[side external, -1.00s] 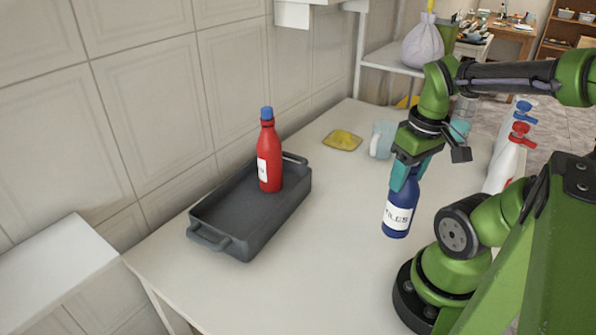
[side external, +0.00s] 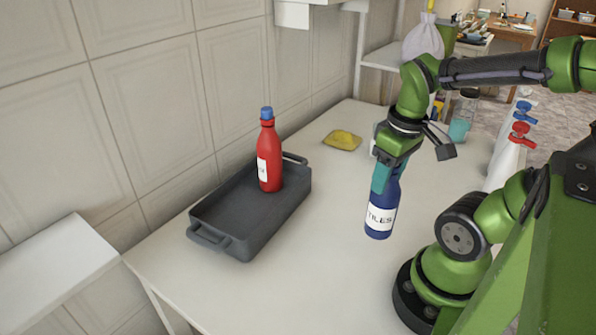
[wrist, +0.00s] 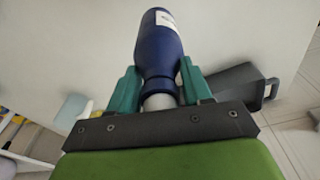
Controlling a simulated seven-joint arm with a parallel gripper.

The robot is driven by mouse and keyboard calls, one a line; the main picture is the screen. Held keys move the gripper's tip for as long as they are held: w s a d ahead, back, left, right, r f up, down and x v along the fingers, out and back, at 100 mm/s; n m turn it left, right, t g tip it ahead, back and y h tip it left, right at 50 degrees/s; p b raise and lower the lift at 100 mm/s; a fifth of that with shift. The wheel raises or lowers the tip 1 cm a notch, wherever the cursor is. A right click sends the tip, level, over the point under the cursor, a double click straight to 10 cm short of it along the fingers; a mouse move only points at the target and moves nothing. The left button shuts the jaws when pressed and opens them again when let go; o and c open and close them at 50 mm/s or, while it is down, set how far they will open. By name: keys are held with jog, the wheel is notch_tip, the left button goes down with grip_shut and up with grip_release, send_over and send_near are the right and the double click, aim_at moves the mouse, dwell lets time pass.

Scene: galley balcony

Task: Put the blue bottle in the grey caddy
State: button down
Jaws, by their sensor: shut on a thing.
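The blue bottle (side external: 380,217) has a white label and hangs upright or nearly so from my gripper (side external: 385,178). My gripper is shut on the bottle's upper part, with its teal fingers on either side of the neck. In the wrist view the bottle (wrist: 160,52) sits between the two fingers (wrist: 160,92). The grey caddy (side external: 238,248) stands on the white table to the left of the bottle, with a clear gap between them. A red bottle (side external: 269,163) with a blue cap stands inside the caddy's far part. The near part of the caddy is empty.
A yellow sponge or cloth (side external: 343,140) lies on the table behind the caddy. White spray bottles with red and blue heads (side external: 519,133) stand at the right. The tiled wall (side external: 150,110) runs along the caddy's left side. The table between caddy and bottle is clear.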

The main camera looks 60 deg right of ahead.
jog(key=w+a+r+m, duration=0.1)
jog(key=w+a+r, duration=0.3)
jog(key=w+a, duration=0.8)
jog(key=w+f, duration=0.2)
jog(key=w, duration=0.6)
jog(key=w+a+f, duration=0.1)
jog(key=w+f, duration=0.2)
jog(key=w, duration=0.6)
jog(key=shift+a, duration=0.3)
jog(key=shift+f, duration=0.15)
jog(key=shift+c, duration=2.4)
grip_release()
